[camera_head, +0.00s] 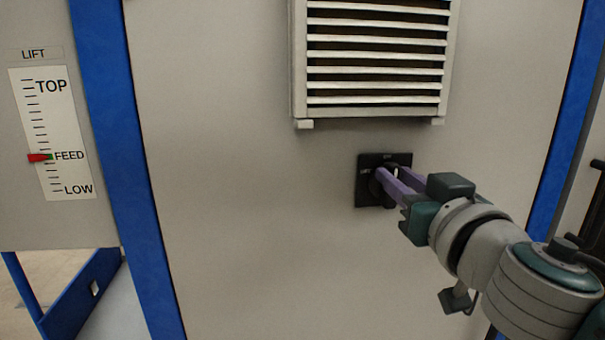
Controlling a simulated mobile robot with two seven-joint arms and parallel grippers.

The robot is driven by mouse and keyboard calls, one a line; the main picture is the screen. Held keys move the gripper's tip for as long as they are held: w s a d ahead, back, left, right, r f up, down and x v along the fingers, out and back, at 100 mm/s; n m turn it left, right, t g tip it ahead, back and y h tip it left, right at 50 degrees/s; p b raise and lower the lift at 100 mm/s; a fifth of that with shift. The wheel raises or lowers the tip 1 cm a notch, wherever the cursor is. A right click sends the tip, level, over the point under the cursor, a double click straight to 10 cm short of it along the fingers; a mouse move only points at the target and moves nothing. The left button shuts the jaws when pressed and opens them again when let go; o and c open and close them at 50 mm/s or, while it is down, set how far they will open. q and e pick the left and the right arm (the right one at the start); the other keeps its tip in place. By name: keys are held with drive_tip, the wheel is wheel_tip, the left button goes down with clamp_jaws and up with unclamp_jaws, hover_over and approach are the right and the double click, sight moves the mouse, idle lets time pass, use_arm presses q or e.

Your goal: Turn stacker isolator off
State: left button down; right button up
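The stacker isolator (362,196) is a small black square plate with a dark rotary knob, set on the grey panel below the louvred vent. Small white lettering shows on its left and top edges, too small to read surely. My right gripper (391,175) reaches in from the right, its two purple fingers apart at the knob, one on each side of it. The fingers hide much of the knob, so its angle and whether they press on it cannot be told. My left gripper is not in view.
The louvred vent (375,55) stands out above the isolator. Another blue post stands at right. The panel left of the isolator is clear.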

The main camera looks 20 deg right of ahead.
clamp_jaws()
drive_tip(key=shift+n, duration=0.3)
drive_tip(key=n, duration=0.5)
drive_tip(key=a+f+n, duration=0.1)
drive_tip(key=n, duration=0.5)
drive_tip(key=a+f+n, duration=0.1)
drive_tip(key=n, duration=0.5)
drive_tip(key=shift+w+b, duration=0.25)
drive_tip(key=shift+b, duration=0.1)
drive_tip(key=shift+n, duration=0.3)
drive_tip(key=shift+o, duration=2.3)
unclamp_jaws()
